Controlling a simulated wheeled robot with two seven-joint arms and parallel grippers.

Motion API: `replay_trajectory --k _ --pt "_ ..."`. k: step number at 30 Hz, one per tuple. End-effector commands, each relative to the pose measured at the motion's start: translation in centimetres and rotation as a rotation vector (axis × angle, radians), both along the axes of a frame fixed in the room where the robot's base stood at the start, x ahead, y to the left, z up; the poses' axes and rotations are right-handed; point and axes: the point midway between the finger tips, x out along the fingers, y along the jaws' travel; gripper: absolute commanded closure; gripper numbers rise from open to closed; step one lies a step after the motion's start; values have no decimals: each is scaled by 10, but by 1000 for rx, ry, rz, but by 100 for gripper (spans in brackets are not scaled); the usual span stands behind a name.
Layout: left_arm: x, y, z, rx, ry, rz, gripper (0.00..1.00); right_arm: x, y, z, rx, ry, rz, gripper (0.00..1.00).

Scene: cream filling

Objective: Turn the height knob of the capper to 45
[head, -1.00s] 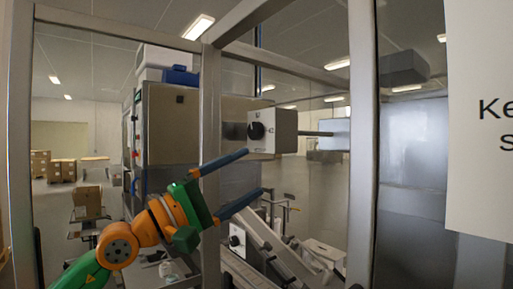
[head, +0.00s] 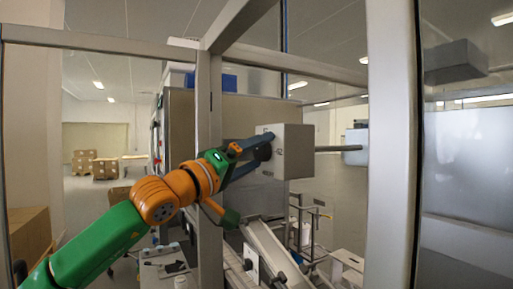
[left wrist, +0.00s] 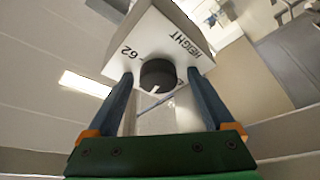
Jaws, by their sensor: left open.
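The capper's height knob (left wrist: 157,75) is black and round with a pale pointer line. It sits on the face of a light grey box (head: 292,152). In the left wrist view, "62" and "HEIGHT" are printed on that box (left wrist: 160,35); another mark is partly hidden beside the knob. My left gripper (head: 262,150) is at the knob, coming from the left. In the left wrist view its open blue fingers (left wrist: 160,82) stand on either side of the knob, with a visible gap on each side. The knob is partly hidden by the fingers in the head view. My right gripper is not in view.
A rod (head: 330,149) runs from the box rightward. Below is a sloping conveyor rail (head: 268,248) with another small knob box (head: 250,257).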

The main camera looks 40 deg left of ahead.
Motion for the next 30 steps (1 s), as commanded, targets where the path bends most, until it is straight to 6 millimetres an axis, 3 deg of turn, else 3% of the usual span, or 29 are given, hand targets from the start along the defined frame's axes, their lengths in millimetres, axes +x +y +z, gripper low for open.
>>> replay_trajectory --k 3,12,22,30 --pt "0 0 -1 -1 0 0 16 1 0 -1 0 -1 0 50" --pt "0 0 0 -2 -1 -1 97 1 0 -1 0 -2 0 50" --pt "-1 -1 0 -52 14 -1 99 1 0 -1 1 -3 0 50" --pt "-1 -1 2 -236 67 2 99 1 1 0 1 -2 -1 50"
